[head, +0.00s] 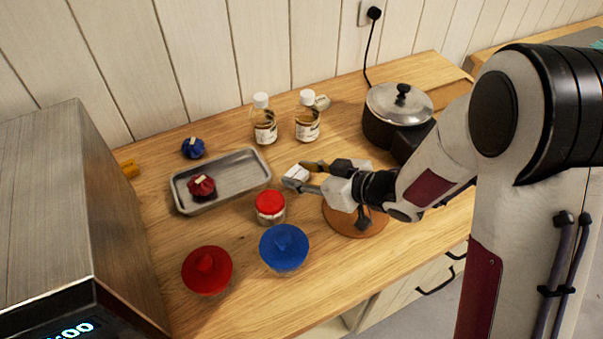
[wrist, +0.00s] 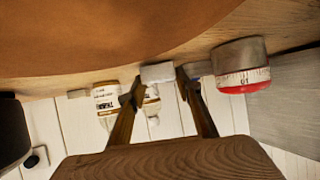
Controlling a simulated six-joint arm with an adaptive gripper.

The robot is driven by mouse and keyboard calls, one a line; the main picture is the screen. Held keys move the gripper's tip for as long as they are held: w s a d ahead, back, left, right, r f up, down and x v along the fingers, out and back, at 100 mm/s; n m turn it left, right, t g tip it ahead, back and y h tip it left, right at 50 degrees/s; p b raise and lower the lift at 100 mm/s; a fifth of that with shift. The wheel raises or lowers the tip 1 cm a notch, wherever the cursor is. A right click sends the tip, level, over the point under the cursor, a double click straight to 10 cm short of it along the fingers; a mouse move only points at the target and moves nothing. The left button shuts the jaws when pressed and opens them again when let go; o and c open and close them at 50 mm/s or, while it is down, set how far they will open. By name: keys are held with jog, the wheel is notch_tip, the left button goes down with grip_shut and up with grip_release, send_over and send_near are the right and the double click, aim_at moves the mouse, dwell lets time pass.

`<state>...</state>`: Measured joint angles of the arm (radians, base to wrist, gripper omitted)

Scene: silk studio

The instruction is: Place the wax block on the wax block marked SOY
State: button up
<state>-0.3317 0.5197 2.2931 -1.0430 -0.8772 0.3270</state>
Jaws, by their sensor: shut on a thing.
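My gripper (head: 302,177) is shut on a small white wax block (head: 297,173), held above the wooden counter to the right of the metal tray. In the wrist view the white block (wrist: 158,73) sits between my two fingertips (wrist: 160,80). A second small pale block (head: 322,102) lies at the back of the counter, beside the right-hand bottle. It bears faint marking, too small to read. A small pale block (wrist: 78,93) also shows in the wrist view, near a bottle and apart from the held block.
Two white-capped bottles (head: 264,120) (head: 308,117) stand at the back, close to the pale block. A lidded pot (head: 398,108) is to the right. The metal tray (head: 246,158) holds a red item. A red-lidded jar (head: 270,206) and red (head: 207,270) and blue (head: 284,247) round objects stand in front.

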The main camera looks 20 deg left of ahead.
jog(key=shift+f, duration=0.15)
jog(key=o, duration=1.1)
jog(key=shift+c, duration=0.2)
jog(key=shift+r, duration=0.2)
jog(key=shift+v, duration=5.95)
